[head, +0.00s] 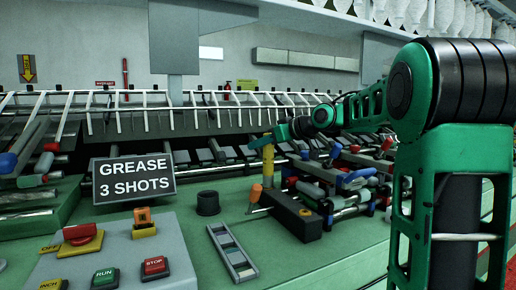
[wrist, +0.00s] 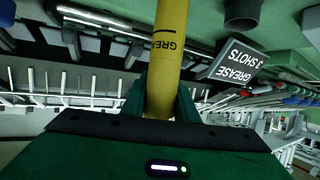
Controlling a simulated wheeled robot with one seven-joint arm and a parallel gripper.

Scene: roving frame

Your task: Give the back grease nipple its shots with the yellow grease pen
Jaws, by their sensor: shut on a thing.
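My gripper (head: 270,140) is shut on the yellow grease pen (head: 268,160), which hangs roughly upright, low end down, over the bench. In the wrist view the pen (wrist: 170,40) runs up from between the green jaws, with dark lettering on its side. The pen's lower end is close to an orange-topped piece (head: 256,192) at the left end of a dark block (head: 290,210); I cannot tell whether they touch. I cannot make out the back grease nipple for certain. A dark sign (head: 133,177) reads "GREASE 3 SHOTS"; it also shows in the wrist view (wrist: 238,68).
A grey control box (head: 115,255) with coloured buttons stands at the front left. A black cylinder (head: 207,203) and a grey slotted strip (head: 232,252) are on the green bench. Rollers and tools crowd the right, beside my arm.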

